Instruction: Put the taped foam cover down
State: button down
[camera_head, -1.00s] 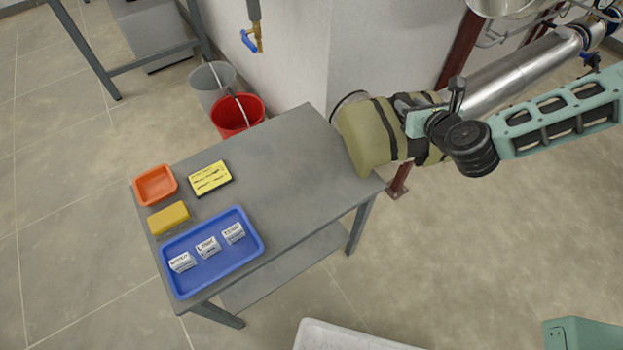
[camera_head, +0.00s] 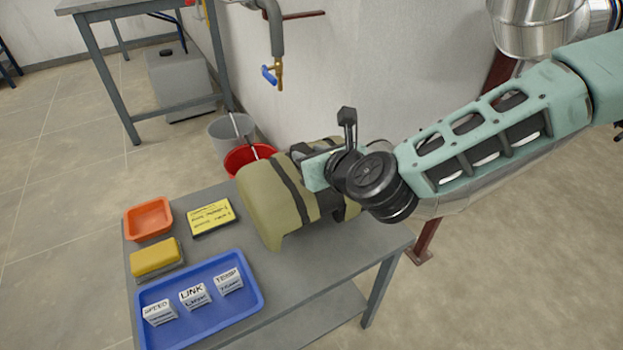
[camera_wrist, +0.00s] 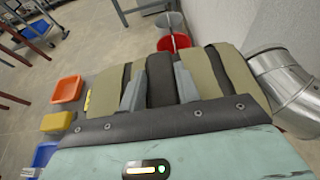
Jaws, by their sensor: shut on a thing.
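The taped foam cover (camera_head: 262,208) is an olive, thick, rounded block with dark tape bands. It is over the right part of the grey table (camera_head: 290,265), close to its top; I cannot tell whether it touches. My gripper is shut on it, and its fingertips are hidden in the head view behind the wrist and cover. In the wrist view the two grey fingers of my gripper (camera_wrist: 160,85) lie against a dark band in the middle of the cover (camera_wrist: 207,72), with olive foam on both sides.
On the table's left are an orange tray (camera_head: 131,221), a yellow sponge-like block (camera_head: 155,256), a yellow note pad (camera_head: 211,217) and a blue tray (camera_head: 255,298) with labelled blocks. Red (camera_head: 236,160) and grey (camera_head: 217,135) buckets stand behind. The table's front right is clear.

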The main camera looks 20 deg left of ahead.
notch_tip(320, 180, down, 4)
jog(key=shift+f+b, duration=0.1)
jog(key=shift+b, duration=0.35)
jog(key=c, duration=1)
grip_release()
jog(key=p+v, duration=0.1)
jog(key=v, duration=1.1)
jog(key=shift+d+p, duration=0.1)
jog(key=shift+p, duration=0.2)
